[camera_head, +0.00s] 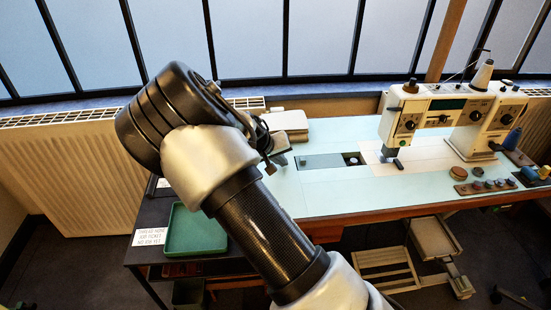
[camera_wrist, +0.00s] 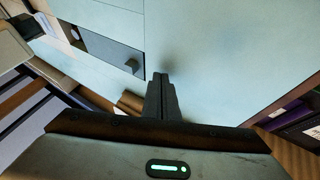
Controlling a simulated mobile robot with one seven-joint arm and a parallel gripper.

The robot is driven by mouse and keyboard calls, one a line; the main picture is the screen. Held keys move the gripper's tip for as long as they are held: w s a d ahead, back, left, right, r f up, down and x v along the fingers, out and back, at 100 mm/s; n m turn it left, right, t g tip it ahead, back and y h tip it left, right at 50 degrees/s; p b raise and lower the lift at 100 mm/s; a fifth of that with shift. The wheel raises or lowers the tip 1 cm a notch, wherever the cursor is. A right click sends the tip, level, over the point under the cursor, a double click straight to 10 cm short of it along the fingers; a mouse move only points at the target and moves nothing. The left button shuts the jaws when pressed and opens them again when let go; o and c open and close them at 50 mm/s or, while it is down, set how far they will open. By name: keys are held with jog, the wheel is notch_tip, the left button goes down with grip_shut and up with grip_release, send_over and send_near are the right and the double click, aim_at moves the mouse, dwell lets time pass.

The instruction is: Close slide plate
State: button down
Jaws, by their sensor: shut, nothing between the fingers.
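The slide plate (camera_head: 320,162) is a grey-green strip set in the pale table top, left of the sewing machine (camera_head: 440,115). A dark opening (camera_head: 352,159) with a small round part in it shows at the plate's right end. In the wrist view the slide plate (camera_wrist: 108,50) lies left of my fingers, with a small dark knob (camera_wrist: 132,65) near its end and the opening (camera_wrist: 75,36) beyond. My gripper (camera_head: 270,167) is shut and empty, left of the plate in the head view. In the wrist view its fingertips (camera_wrist: 160,76) point at the pale top, apart from the knob.
A stack of pale folded cloth (camera_head: 288,122) lies behind my gripper. A green tray (camera_head: 196,230) sits on the dark side surface at left, near a paper label (camera_head: 151,237). Spools, a pincushion and buttons (camera_head: 486,184) lie at right. The front of the top is clear.

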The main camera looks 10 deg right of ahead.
jog(key=shift+w+d, duration=0.2)
jog(key=shift+d, duration=0.8)
jog(key=shift+w+d, duration=0.15)
jog(key=shift+d, duration=0.8)
jog(key=b, duration=0.1)
send_near(321, 160)
jog(key=x, duration=0.5)
jog(key=shift+s, duration=0.1)
